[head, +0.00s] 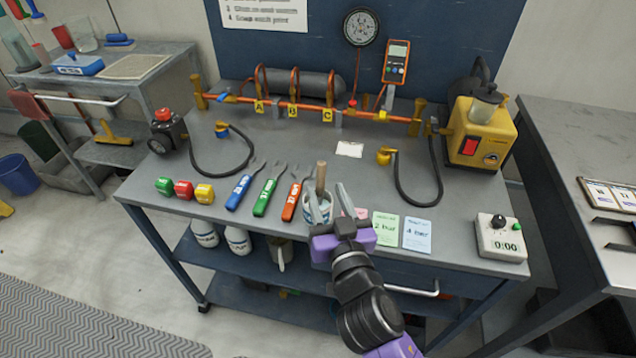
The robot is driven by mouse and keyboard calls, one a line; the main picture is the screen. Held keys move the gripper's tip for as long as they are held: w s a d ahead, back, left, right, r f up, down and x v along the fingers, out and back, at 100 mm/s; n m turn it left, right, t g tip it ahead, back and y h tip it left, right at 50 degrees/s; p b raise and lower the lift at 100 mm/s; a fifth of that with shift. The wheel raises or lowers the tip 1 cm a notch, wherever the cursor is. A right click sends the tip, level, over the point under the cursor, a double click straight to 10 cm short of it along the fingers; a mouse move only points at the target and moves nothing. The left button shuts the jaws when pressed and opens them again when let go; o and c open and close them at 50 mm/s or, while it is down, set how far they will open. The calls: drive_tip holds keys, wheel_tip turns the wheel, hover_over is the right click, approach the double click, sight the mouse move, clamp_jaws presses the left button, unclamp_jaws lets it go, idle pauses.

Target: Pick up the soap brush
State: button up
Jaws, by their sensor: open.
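What looks like the soap brush (321,174) stands upright in a small white pot (326,208) near the front edge of the workbench (300,146). Only its brown handle shows above the rim; its lower end is hidden in the pot. My gripper (327,190) is open, with its fingers pointing toward the back of the bench. In the picture the fingers lie on either side of the pot and the lower handle. I cannot tell whether they touch either one. The purple gripper body covers the bench edge just in front of the pot.
Blue, green and orange-handled tools (266,197) lie left of the pot. Red, green and yellow blocks (184,189) sit further left. Paper cards (385,227) and a timer box (499,238) are on the right. A copper manifold (310,106) and yellow pump (481,133) stand behind.

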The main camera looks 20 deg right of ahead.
sight(322, 183)
drive_tip(key=w, duration=0.3)
drive_tip(key=shift+w+d+p, duration=0.15)
drive_tip(key=shift+d+p, duration=0.05)
drive_tip(key=shift+p, duration=0.2)
drive_tip(key=shift+w+d+f+p, duration=0.15)
drive_tip(key=shift+w+p, duration=0.1)
drive_tip(key=shift+w, duration=0.85)
drive_tip(key=shift+w+d+f+p, duration=0.15)
drive_tip(key=shift+w+p, duration=0.1)
drive_tip(key=shift+w, duration=0.8)
drive_tip(key=shift+r, duration=0.1)
clamp_jaws()
